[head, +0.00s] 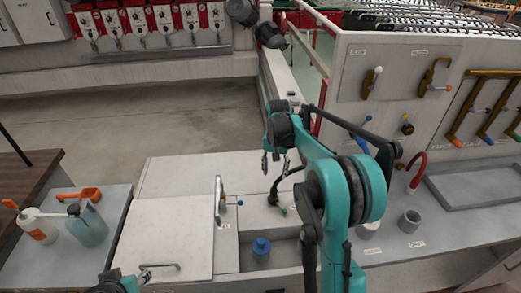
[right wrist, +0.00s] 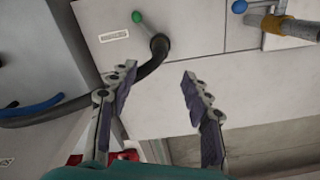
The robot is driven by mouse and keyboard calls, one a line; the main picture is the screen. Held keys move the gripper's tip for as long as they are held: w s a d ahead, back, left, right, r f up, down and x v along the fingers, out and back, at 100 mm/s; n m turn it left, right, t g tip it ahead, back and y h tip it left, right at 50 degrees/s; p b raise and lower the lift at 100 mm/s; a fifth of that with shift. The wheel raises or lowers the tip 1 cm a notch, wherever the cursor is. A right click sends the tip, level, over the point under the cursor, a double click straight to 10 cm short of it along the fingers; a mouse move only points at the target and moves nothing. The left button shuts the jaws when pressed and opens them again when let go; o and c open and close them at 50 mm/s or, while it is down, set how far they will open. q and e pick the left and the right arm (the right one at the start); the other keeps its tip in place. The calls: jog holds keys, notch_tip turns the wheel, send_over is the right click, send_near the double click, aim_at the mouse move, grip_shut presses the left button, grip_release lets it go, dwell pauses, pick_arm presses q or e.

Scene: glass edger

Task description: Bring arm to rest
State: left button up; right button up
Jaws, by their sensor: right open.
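My right arm is teal and black and rises through the middle of the head view. Its gripper (head: 275,163) hangs over the white counter near the black curved hose. In the right wrist view the gripper (right wrist: 159,75) has its two fingers wide apart with nothing between them. The black hose (right wrist: 152,62) with a green tip passes beside the left finger there. Only a teal and black part of my left arm (head: 125,284) shows at the bottom left of the head view; its gripper fingers are not visible.
A white panel (head: 385,115) with hung tools and a grey cup (head: 409,221) are at right.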

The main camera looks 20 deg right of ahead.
jog(key=s+a+r+n+t, duration=0.2)
jog(key=s+a+r, duration=0.2)
jog(key=s, duration=0.2)
jog(key=s+a+r+n+t, duration=0.1)
jog(key=s+a+r+n, duration=0.15)
jog(key=s, duration=0.35)
jog(key=s+a+f+n+t, duration=0.1)
jog(key=s+a+t, duration=0.1)
jog(key=s, duration=0.5)
jog(key=s+a+f+n+t+b, duration=0.1)
jog(key=s+a+f+n+t, duration=0.1)
jog(key=s, duration=0.5)
jog(key=shift+a, duration=0.65)
jog(key=shift+f, duration=0.15)
